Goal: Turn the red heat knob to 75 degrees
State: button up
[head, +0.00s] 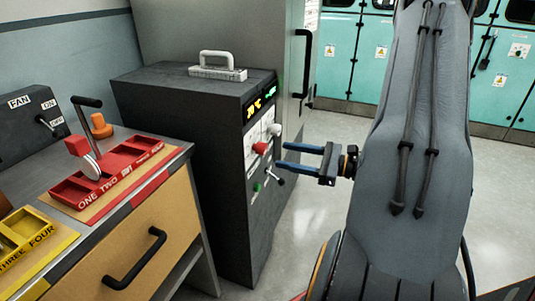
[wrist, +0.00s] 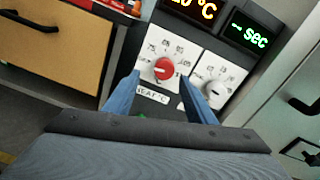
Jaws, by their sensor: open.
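The red heat knob (head: 260,148) sits on the front face of the dark machine (head: 180,110). In the wrist view the red knob (wrist: 164,69) is on a white dial plate with numbers around it, above a label partly reading HEAT. Its exact setting is too small to read. My gripper (head: 283,157) points at the panel with its blue fingers apart and empty. In the wrist view the fingers (wrist: 162,88) stand to the left and right, below the red knob. I cannot tell whether either finger touches the panel.
A white knob (wrist: 214,94) is right of the red one, close to my right finger. Lit displays (wrist: 249,36) are above. A lever (head: 275,180) and green button (head: 257,187) sit lower. A bench (head: 130,265) with red trays (head: 110,170) stands left. Floor is clear at right.

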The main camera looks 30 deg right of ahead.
aim_at(266, 149)
jog(key=shift+t, duration=0.3)
jog(key=x, duration=0.7)
jog(key=shift+w+d+f+p, duration=0.1)
jog(key=shift+w+d+p, duration=0.15)
jog(key=shift+w+p, duration=0.1)
jog(key=shift+c, duration=0.4)
jog(key=c, duration=1)
jog(key=shift+o, duration=0.2)
jog(key=shift+m, duration=0.3)
